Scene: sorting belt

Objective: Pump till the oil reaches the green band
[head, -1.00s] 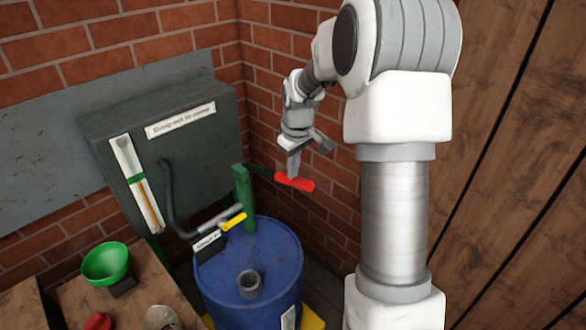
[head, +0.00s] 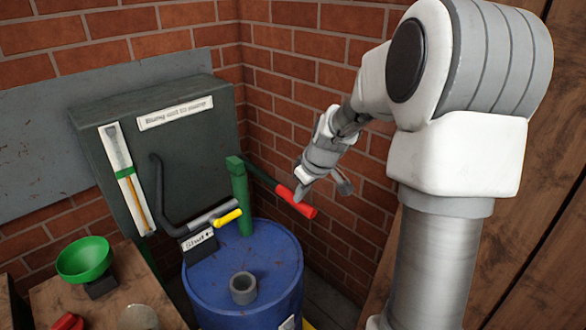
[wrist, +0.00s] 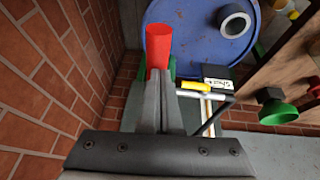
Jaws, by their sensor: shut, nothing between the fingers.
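The pump handle's red grip (head: 296,201) slopes down to the right from the green pump post (head: 240,197) on the blue drum (head: 215,275). My gripper (head: 299,192) is shut and empty, its fingertips at the top of the red grip, seemingly touching it. In the wrist view the closed fingers (wrist: 160,80) point at the red grip (wrist: 158,45). The level gauge (head: 126,180) is a white strip on the dark tank (head: 190,135). It has a green band (head: 125,172), and an amber oil column (head: 141,205) that seems to end close below the band.
A yellow valve lever (head: 228,218) sits on the grey pipe near a "Shut" tag (head: 200,243). A green funnel (head: 84,260) stands on the wooden bench at lower left. A brick wall (head: 290,75) is close behind the handle.

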